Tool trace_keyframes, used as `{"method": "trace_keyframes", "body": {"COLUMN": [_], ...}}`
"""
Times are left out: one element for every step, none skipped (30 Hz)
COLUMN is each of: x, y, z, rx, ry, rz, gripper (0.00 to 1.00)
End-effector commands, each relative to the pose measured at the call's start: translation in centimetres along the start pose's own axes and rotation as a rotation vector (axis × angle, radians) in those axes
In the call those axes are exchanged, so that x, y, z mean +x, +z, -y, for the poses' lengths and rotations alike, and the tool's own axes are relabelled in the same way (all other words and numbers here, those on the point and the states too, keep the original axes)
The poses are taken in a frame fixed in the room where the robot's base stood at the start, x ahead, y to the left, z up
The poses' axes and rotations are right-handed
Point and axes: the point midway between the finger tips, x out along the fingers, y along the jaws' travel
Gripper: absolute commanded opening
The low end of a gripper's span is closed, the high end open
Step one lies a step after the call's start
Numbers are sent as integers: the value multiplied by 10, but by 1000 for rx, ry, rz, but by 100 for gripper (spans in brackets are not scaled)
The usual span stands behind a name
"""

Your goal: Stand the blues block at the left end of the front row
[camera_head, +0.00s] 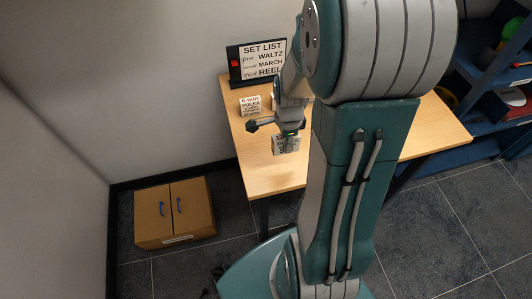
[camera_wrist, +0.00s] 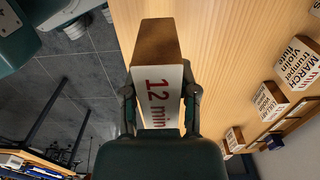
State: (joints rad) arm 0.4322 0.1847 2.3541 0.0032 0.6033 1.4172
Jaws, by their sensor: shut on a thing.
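My gripper (camera_wrist: 162,95) is shut on a wooden block (camera_wrist: 158,40) with a white face reading "12 min" in red. In the head view my gripper (camera_head: 289,134) points down and holds this block (camera_head: 286,146) over the front left part of the wooden table (camera_head: 270,178). I cannot read the block's name or tell whether its base touches the table. A polka block (camera_head: 250,105) stands at the table's left, behind the held block. In the wrist view a march block (camera_wrist: 300,63), a second block (camera_wrist: 269,101) and smaller ones (camera_wrist: 235,138) stand off to the right.
A black-framed set list sign (camera_head: 262,61) at the back reads waltz, march, reel. A cardboard box (camera_head: 175,212) lies on the floor left of the table. Blue shelves (camera_head: 490,70) stand at right. The table's front left is bare; my arm hides its middle.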

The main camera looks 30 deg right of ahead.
Motion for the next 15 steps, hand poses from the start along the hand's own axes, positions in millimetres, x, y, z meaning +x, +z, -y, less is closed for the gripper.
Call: {"method": "trace_keyframes", "body": {"x": [6, 12, 19, 24, 29, 35, 40, 43, 48, 50, 52, 55, 56, 58, 62], "y": [10, 13, 18, 21, 24, 28, 31, 34, 37, 39, 40, 41, 42, 43, 45], "z": [7, 9, 12, 14, 17, 21, 22, 25, 27, 29, 31, 32, 33, 34, 36], "rx": [-7, -5, -5, -4, -5, -5, -4, -4, -4, -3, -3, -2, -2, -2, -3], "ry": [2, 5, 4, 4, 4, 3, 4, 3, 2, 1, 0, 0, 0, 0, 0], "rz": [0, -1, -2, -2, -2, -2, -2, -3, -3, -3, -3, -3, -3, -2, -2], "gripper": [0, 0, 0, 0, 0, 0, 0, 0, 0, 0, 0, 0, 0, 0, 0]}}
